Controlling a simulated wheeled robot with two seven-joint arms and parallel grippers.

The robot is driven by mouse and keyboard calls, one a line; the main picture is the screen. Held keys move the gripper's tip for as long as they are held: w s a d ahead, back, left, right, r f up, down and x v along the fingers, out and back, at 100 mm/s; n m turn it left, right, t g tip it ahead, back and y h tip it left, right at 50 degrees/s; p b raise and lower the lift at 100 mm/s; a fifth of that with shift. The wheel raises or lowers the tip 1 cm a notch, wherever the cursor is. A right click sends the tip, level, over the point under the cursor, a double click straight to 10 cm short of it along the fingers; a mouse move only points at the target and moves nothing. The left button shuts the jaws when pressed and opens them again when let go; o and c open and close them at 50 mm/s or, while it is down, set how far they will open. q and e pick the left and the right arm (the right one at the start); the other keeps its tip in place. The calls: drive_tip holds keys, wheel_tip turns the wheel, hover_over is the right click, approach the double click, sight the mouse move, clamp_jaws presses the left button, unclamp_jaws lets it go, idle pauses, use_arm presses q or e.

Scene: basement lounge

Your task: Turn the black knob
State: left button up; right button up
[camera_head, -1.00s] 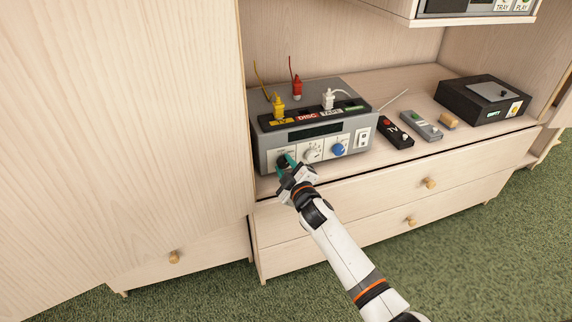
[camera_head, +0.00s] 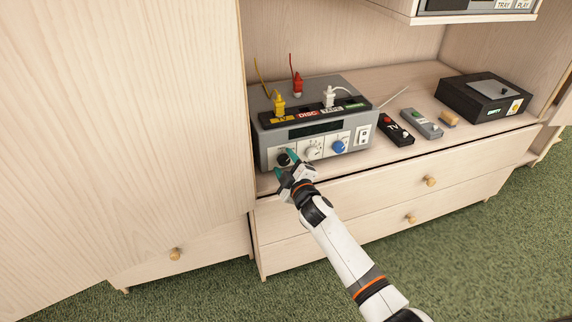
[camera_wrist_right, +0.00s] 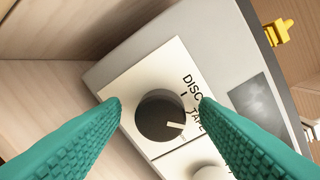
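The black knob (camera_head: 284,159) is at the lower left of the grey box's (camera_head: 264,140) front panel. In the right wrist view the knob (camera_wrist_right: 160,116) sits between my two teal fingers, with its white pointer mark toward the lower right, near the word TAPE. The word DISC is printed above TAPE. My right gripper (camera_head: 285,166) is open at the knob, with a gap visible between the fingers and the knob in the right wrist view (camera_wrist_right: 160,112). My left gripper is not in view.
Beside the black knob are a white dial (camera_head: 314,149) and a blue knob (camera_head: 339,147). Yellow (camera_head: 279,105), red (camera_head: 297,84) and white (camera_head: 329,97) plugs stand on top of the box. Remotes (camera_head: 395,131) lie to the right. A tall cabinet panel (camera_head: 180,130) is close on the left.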

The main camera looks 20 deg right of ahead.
drive_tip(key=shift+s+d, duration=0.1)
drive_tip(key=shift+s, duration=0.45)
use_arm(q)
drive_tip(key=p, duration=0.2)
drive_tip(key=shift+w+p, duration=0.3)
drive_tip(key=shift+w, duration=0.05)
use_arm(e)
drive_tip(key=s, duration=1.1)
drive_tip(key=shift+d+r, duration=0.3)
drive_tip(key=shift+d, duration=0.1)
